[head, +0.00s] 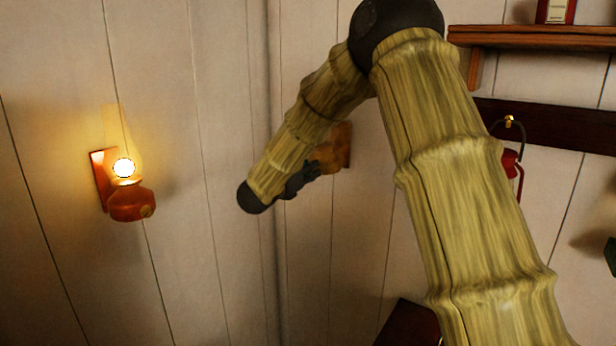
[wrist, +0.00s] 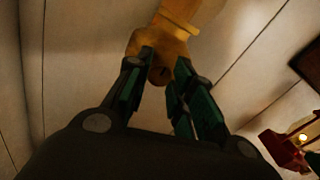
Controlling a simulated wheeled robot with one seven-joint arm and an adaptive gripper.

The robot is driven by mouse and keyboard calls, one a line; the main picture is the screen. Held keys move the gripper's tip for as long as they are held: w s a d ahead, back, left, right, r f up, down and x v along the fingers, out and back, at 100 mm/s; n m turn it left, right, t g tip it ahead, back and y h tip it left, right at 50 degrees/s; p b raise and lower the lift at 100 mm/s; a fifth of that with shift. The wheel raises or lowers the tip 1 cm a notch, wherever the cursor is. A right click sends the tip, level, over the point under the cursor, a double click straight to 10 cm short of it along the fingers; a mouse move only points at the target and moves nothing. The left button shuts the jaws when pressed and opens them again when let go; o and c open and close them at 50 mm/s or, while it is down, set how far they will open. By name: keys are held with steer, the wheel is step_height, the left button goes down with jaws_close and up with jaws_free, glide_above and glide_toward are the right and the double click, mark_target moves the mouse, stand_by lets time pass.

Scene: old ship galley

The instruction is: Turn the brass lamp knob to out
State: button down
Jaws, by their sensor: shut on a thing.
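A brass lamp (head: 331,157) is fixed to the wall near the corner, mostly hidden behind my arm in the head view. In the wrist view its brass body (wrist: 180,33) is at the top centre, with the small round knob (wrist: 160,73) at its lower end. My gripper (wrist: 166,62) is shut on the knob, one finger on each side. In the head view my gripper (head: 300,178) shows only as a dark shape beside the lamp. The knob's marking and the lamp's flame are not visible.
Another wall lamp (head: 130,203) glows on the left wall. A red lantern (head: 510,168) hangs from a hook rail (head: 550,122) at right. Above it is a wooden shelf (head: 540,37) with a red container (head: 556,11). The wall between the left lamp and the corner is bare.

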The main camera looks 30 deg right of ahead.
steer(key=c, duration=1.2)
jaws_free()
steer(key=v, duration=1.2)
